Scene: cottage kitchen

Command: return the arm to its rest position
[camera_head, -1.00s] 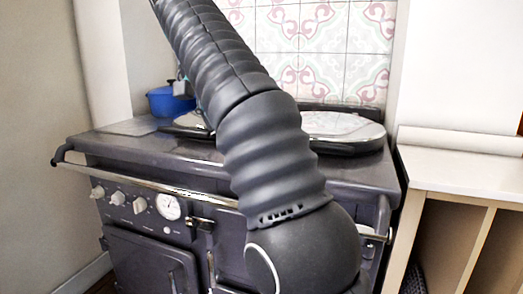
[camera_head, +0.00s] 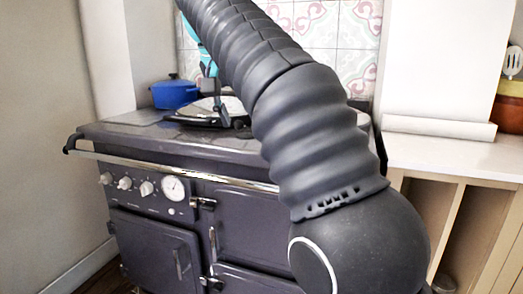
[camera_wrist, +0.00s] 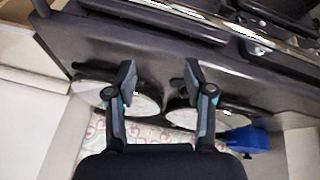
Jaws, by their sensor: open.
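My arm (camera_head: 315,130) is dark grey and ribbed. In the head view it slants from the lower right up to the top left, in front of the stove. My gripper (camera_wrist: 159,75) shows in the wrist view with its two fingers spread apart and nothing between them.
The dark range stove (camera_head: 150,140) has a front rail (camera_head: 180,172) and round lids (camera_wrist: 135,104). A blue pot (camera_head: 175,94) stands at its back left.

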